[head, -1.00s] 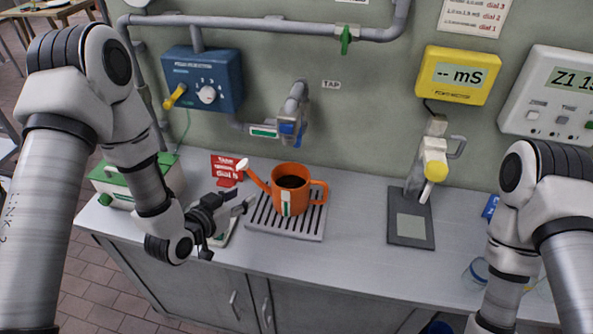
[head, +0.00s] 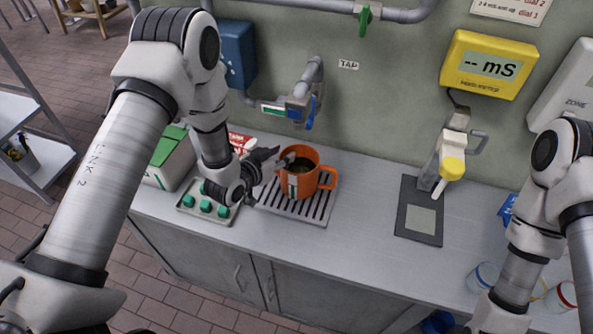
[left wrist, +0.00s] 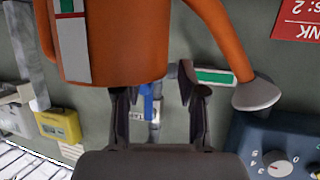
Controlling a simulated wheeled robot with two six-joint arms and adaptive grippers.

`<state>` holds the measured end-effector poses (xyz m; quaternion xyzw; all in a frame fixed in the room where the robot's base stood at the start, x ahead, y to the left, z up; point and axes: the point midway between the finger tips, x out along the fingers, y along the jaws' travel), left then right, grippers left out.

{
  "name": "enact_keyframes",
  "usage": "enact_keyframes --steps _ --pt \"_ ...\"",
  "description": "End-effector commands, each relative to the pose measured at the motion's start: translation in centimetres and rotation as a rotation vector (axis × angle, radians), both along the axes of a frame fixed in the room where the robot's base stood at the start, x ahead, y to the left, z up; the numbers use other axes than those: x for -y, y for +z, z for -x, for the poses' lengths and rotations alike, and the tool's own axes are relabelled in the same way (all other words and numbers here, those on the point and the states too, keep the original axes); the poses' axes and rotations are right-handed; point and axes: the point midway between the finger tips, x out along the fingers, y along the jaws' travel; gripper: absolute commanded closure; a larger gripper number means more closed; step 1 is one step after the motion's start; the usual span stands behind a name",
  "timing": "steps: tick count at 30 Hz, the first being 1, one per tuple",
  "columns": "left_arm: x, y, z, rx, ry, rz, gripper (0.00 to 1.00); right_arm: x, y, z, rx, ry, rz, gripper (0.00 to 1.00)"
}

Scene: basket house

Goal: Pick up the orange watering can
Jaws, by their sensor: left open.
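The orange watering can (head: 299,183) stands upright on the slatted drip tray (head: 311,216) on the counter, with dark contents in its open top and its handle to the right. Its spout is largely hidden by my left gripper (head: 277,162), which is at the can's left side. In the left wrist view the can (left wrist: 120,35) appears upside down and close, with a green and white label. My left gripper's fingers (left wrist: 158,90) are spread there, near the can's rim and spout, with nothing clearly held; contact is unclear. My right gripper is out of view.
A tap (head: 303,96) on the wall is just behind and above the can. The counter between is clear.

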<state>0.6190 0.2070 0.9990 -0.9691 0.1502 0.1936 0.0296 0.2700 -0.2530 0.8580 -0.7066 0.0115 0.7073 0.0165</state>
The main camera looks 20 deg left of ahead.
Motion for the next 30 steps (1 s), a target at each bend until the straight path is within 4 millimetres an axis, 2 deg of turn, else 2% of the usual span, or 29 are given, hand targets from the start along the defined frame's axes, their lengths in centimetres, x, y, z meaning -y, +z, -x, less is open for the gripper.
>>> enact_keyframes --steps 1,3,21,30 --pt "0.0 0.0 0.0 0.000 0.000 0.000 0.80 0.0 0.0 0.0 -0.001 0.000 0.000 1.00" --pt "0.0 0.0 0.0 0.000 0.000 0.000 1.00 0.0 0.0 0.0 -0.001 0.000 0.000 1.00" --pt "0.0 0.1 0.0 -0.001 0.000 0.000 1.00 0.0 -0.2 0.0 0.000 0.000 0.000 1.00" --pt "0.0 2.3 -0.1 0.005 0.001 0.000 1.00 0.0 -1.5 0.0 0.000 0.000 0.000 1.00"
